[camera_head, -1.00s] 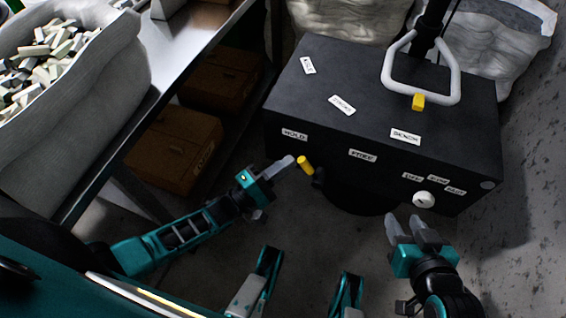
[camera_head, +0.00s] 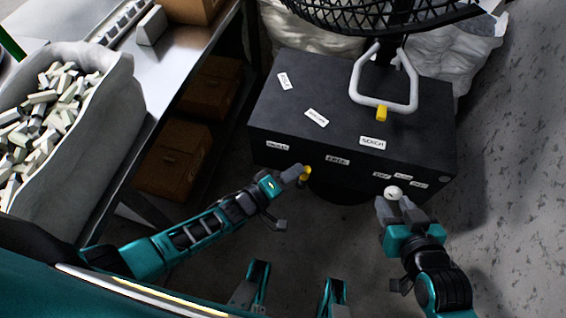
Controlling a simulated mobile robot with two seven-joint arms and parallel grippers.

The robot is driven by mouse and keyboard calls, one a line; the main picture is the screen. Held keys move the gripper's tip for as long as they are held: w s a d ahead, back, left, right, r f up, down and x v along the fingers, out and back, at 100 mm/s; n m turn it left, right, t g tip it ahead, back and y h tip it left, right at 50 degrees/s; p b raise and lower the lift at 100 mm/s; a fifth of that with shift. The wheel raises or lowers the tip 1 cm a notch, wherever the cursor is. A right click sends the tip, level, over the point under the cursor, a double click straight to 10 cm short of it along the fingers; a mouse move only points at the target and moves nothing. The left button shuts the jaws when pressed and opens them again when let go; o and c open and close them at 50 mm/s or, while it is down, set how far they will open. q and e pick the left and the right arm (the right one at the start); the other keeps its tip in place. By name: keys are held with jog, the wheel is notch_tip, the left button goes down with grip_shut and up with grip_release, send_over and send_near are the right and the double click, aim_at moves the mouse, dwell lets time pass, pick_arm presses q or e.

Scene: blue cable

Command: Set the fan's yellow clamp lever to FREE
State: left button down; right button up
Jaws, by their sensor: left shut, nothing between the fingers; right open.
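The black fan base (camera_head: 330,105) stands on the floor with white labels on it.
A white handle loop (camera_head: 412,75) with a yellow block (camera_head: 382,114) rises on the base top, below the dark fan cage (camera_head: 385,15). A metal table (camera_head: 185,55) stands at left with a sack (camera_head: 105,120) of pale pieces and cardboard boxes below. Floor at right is clear.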

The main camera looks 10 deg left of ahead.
aim_at(305, 175)
pick_arm(q)
jog(key=d+m+y+p, duration=0.1)
jog(key=d+m, duration=0.1)
jog(key=d, duration=0.1)
jog(key=shift+r+g, duration=0.15)
jog(key=shift+g, duration=0.25)
jog(key=shift+d+f, duration=0.15)
jog(key=shift+d, duration=0.4)
jog(key=shift+d+f, duration=0.15)
jog(key=shift+d, duration=0.4)
pick_arm(e)
jog(key=shift+s+d+f, duration=0.3)
jog(key=shift+s+d, duration=0.15)
jog(key=shift+d, duration=0.05)
pick_arm(q)
jog(key=shift+s+d, duration=0.15)
jog(key=shift+d, duration=0.05)
pick_arm(e)
jog(key=shift+r, duration=0.1)
